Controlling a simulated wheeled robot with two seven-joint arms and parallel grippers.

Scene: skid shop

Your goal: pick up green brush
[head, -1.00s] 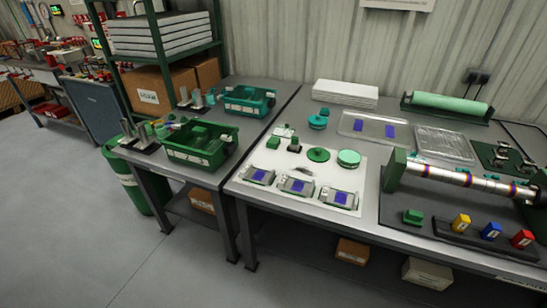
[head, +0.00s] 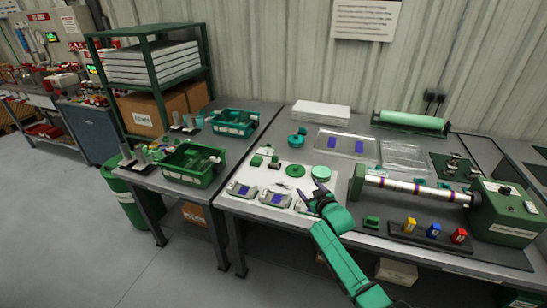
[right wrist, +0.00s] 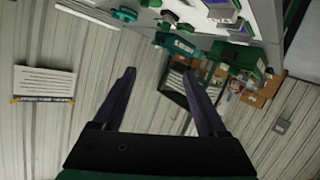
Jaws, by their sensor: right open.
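I cannot tell for certain which piece is the green brush. A small green block-like piece (head: 371,222) sits on the dark mat at the front of the right table. Two more small green pieces, one at the left (head: 257,160) and one on a dark base (head: 275,162), stand at the back left of the white board (head: 248,207). My right gripper (head: 308,190) is over the board's front right part, open and empty, apart from all these pieces. Its open fingers also show in the right wrist view (right wrist: 160,72). My left gripper is not in view.
Green discs (head: 295,170) and grey devices with purple screens (head: 273,198) are on the board. A metal roller (head: 415,187) and a rack of yellow, blue and red blocks (head: 432,232) stand right. Green bins (head: 190,179) are on the left table.

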